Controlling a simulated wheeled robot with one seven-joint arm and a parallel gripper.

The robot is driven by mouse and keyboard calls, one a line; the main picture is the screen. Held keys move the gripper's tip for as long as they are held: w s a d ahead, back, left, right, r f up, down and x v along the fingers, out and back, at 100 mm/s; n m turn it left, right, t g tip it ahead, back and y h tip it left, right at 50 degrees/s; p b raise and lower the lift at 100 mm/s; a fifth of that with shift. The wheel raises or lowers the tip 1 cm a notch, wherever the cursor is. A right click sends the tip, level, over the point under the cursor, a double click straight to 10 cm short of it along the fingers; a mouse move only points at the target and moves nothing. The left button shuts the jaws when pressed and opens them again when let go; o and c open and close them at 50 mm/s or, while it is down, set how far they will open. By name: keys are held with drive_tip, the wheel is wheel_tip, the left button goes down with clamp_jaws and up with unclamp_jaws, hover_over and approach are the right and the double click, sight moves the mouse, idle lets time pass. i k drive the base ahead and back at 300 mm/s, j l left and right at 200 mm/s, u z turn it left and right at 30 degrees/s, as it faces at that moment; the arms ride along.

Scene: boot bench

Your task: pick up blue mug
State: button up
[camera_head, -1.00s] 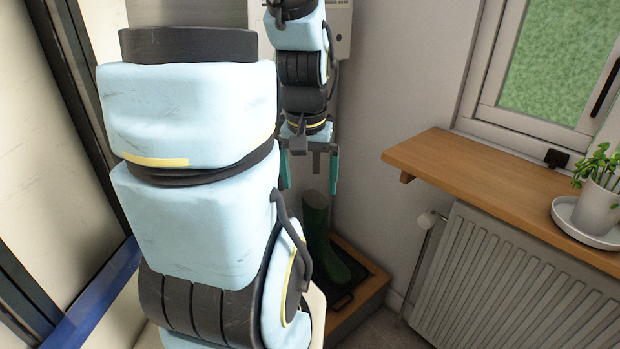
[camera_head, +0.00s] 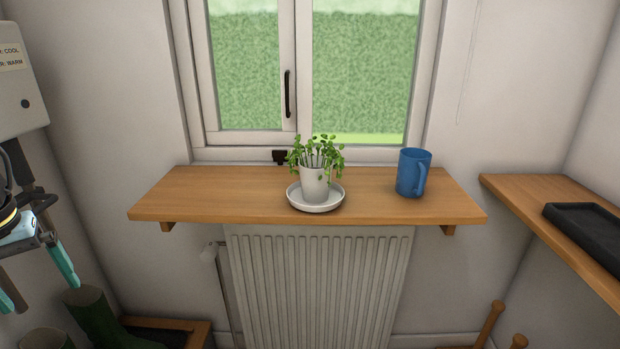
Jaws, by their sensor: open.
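The blue mug (camera_head: 411,174) stands upright on the right part of the wooden window shelf (camera_head: 235,198), with its handle toward the front right. My gripper (camera_head: 40,287) is at the left edge of the view, pointing down, with its teal-tipped fingers apart and nothing seen between them. It is well to the left of the shelf and far from the mug. Part of my gripper and arm is cut off by the picture's edge.
A potted plant (camera_head: 314,182) on a white saucer (camera_head: 327,205) stands left of the mug. A radiator (camera_head: 318,285) is below the shelf. Green boots (camera_head: 95,318) stand at lower left. At right, a wooden bench (camera_head: 522,192) holds a black tray (camera_head: 590,232).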

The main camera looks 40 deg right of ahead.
sight(413, 164)
drive_tip(key=l+z, duration=0.9)
drive_tip(key=z, duration=0.15)
drive_tip(key=i+j+z, duration=0.15)
drive_tip(key=z, duration=0.15)
drive_tip(key=i+j+z, duration=0.35)
drive_tip(key=k+l, duration=0.05)
drive_tip(key=l, duration=0.05)
